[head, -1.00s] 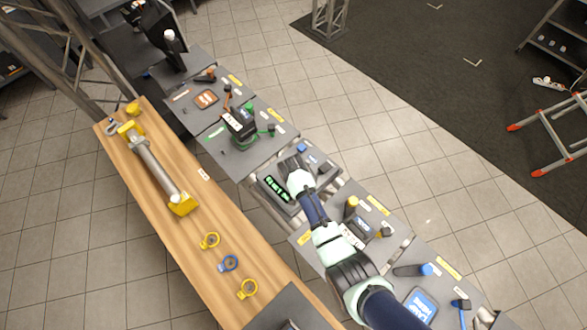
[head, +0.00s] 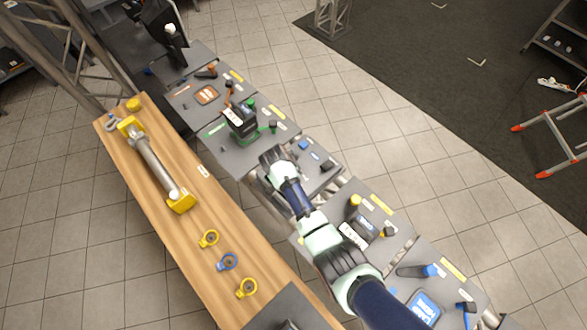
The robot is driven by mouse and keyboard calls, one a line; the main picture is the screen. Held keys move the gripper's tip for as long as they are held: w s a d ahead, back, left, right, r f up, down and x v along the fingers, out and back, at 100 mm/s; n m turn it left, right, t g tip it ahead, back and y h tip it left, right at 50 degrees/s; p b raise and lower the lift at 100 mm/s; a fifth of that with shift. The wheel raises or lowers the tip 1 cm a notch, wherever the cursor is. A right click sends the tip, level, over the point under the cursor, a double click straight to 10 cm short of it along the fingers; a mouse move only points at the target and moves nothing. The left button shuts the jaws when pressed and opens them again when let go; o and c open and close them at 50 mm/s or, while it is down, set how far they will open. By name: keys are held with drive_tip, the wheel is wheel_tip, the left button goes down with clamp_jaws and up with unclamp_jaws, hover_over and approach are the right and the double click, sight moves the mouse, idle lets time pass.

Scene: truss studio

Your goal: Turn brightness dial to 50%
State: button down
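My gripper (head: 271,156) is over the left part of a grey control panel (head: 316,177), at the panel's edge by the station with green parts. The arm comes in from the lower right and covers much of this panel. Its fingers are dark and small here, so I cannot tell whether they are open or shut. A dark knob (head: 327,165) and a blue knob (head: 303,145) show on the panel to the right of my gripper. I cannot tell which control is the brightness dial; it may be hidden. The green-lit display is hidden behind my arm.
A station with a black device and green parts (head: 241,121) stands close behind my gripper. A panel with a yellow knob (head: 355,200) lies nearer. A wooden bench (head: 215,212) with a grey cylinder (head: 152,165) and several rings runs along the left.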

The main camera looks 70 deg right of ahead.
idle(0.3)
drive_tip(key=c, duration=0.8)
unclamp_jaws()
drive_tip(key=v, duration=1.2)
drive_tip(key=shift+d, duration=0.1)
